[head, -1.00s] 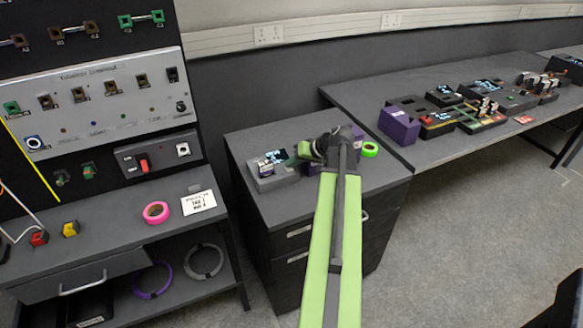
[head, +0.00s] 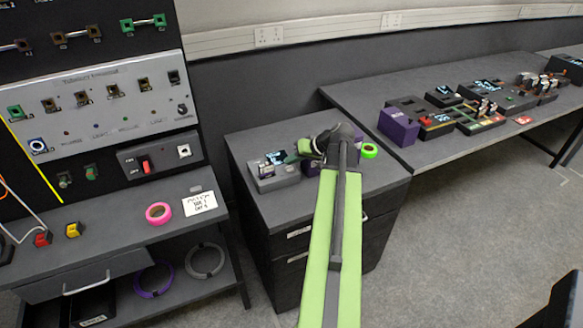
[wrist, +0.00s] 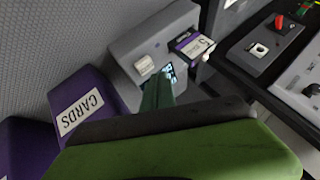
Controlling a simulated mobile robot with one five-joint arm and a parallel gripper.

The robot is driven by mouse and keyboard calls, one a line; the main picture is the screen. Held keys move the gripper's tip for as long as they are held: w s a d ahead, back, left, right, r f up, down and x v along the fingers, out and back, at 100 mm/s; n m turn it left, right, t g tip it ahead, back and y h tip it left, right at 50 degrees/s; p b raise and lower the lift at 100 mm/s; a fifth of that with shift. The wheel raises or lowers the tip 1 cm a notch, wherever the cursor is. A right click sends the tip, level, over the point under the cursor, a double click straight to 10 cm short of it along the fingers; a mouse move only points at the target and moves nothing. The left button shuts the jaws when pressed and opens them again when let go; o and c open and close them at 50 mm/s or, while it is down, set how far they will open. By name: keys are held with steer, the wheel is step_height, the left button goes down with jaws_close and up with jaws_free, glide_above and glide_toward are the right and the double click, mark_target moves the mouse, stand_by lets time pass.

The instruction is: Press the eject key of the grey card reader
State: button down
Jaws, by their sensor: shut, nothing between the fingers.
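The grey card reader (head: 265,183) stands on top of the dark drawer cabinet in the head view. In the wrist view the reader (wrist: 128,45) shows a pale square key (wrist: 144,66), a lit blue screen and a purple card (wrist: 188,42) with a white label at its slot. I cannot read any marking on the key. My gripper (head: 305,147) is at the right, far side of the reader, shut and empty. In the wrist view my gripper's green fingertips (wrist: 158,92) cover part of the screen, beside the key. I cannot tell whether they touch the reader.
A purple box labelled CARDS (wrist: 70,110) stands next to the reader. A green tape roll (head: 370,151) lies right of my gripper. The panel bench (head: 120,235) is to the left, and a long table (head: 440,152) with several devices is to the right.

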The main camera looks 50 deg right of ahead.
mark_target(292, 169)
steer(key=shift+r+p, duration=2.45)
steer(key=shift+r, duration=0.15)
steer(key=shift+f, duration=0.1)
